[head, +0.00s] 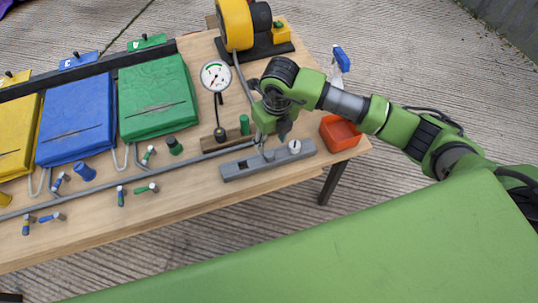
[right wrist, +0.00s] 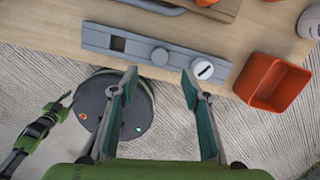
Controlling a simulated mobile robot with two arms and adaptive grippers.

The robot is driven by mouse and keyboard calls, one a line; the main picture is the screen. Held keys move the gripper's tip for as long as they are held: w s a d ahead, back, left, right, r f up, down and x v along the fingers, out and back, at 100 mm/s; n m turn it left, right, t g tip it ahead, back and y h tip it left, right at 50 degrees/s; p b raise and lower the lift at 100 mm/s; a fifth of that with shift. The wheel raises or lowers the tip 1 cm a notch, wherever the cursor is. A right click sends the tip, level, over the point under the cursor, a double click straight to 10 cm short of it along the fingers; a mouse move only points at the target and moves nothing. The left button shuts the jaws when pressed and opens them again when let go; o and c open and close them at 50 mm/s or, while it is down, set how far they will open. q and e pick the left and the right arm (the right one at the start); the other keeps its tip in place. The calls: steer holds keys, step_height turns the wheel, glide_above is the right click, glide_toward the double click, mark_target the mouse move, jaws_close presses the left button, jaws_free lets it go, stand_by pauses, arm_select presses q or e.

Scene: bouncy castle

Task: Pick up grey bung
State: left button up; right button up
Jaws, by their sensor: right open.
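The grey bung (right wrist: 159,56) shows in the right wrist view as a round grey top in a long grey block (right wrist: 185,61). It sits between a square hole and a round white-topped piece (right wrist: 202,69). In the head view the grey block (head: 238,170) lies near the table's front edge, and the bung is mostly hidden by my right gripper (head: 272,138). In the right wrist view my right gripper (right wrist: 159,75) is open and empty, its fingertips either side of the bung's line. Part of my left arm shows at the lower left; its gripper (right wrist: 58,104) is small and unclear.
A red-orange box (head: 340,133) stands right of the block. A gauge (head: 215,76), a green cylinder (head: 245,124) and a yellow blower (head: 236,24) stand behind. Coloured folded pieces, including a green one (head: 158,97), and small valves lie left. A green surface (head: 300,250) fills the front.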

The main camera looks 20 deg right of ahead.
mark_target(269, 154)
steer(key=f, duration=0.5)
steer(key=w+f+p, duration=0.1)
steer(key=f, duration=0.2)
steer(key=shift+a, duration=0.15)
steer(key=c, duration=1)
